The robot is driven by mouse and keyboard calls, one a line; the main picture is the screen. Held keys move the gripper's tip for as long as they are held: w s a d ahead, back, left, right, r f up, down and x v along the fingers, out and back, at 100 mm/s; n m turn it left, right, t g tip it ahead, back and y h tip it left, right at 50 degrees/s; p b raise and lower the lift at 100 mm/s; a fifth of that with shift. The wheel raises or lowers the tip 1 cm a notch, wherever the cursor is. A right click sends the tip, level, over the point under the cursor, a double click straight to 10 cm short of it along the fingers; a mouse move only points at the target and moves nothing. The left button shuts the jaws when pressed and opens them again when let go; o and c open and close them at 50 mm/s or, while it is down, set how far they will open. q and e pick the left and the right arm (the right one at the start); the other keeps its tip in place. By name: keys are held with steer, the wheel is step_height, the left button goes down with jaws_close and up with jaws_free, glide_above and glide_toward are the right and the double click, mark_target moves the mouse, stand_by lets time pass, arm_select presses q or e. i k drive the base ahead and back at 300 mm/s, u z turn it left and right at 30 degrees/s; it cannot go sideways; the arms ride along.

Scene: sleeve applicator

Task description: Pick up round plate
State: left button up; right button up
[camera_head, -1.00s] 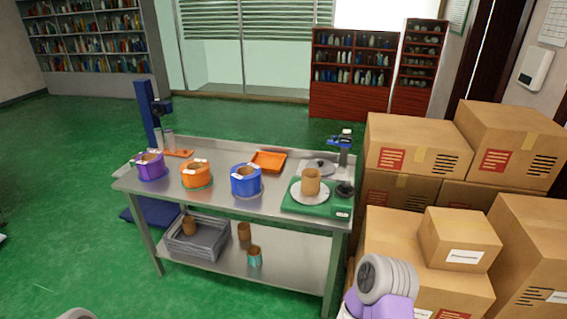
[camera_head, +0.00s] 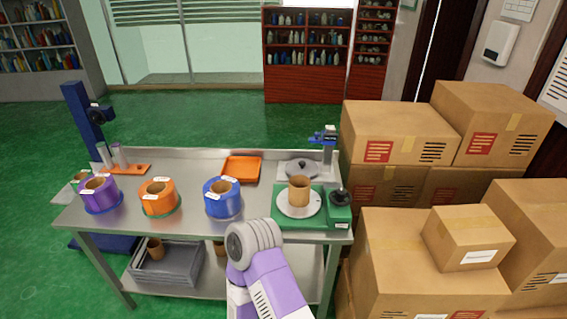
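A pale round plate (camera_head: 299,204) lies flat on a green base (camera_head: 336,215) at the right end of the metal table. A brown cardboard tube (camera_head: 299,190) stands upright on the plate and hides its middle. A grey round disc (camera_head: 301,169) with a dark knob lies behind it; I cannot tell which of the two round things the task names. My purple and grey arm comes up from the bottom edge in front of the table, left of the green base. Neither gripper shows in the head view.
Purple (camera_head: 99,194), orange (camera_head: 158,196) and blue (camera_head: 222,197) tape rolls stand on the table (camera_head: 180,228). An orange tray (camera_head: 241,169) lies at the back. Stacked cardboard boxes (camera_head: 400,135) crowd the right side. A grey crate (camera_head: 168,271) sits on the lower shelf.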

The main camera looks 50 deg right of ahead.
mark_target(307, 168)
steer(key=z, duration=0.5)
steer(key=i, duration=0.85)
steer(key=z, duration=0.65)
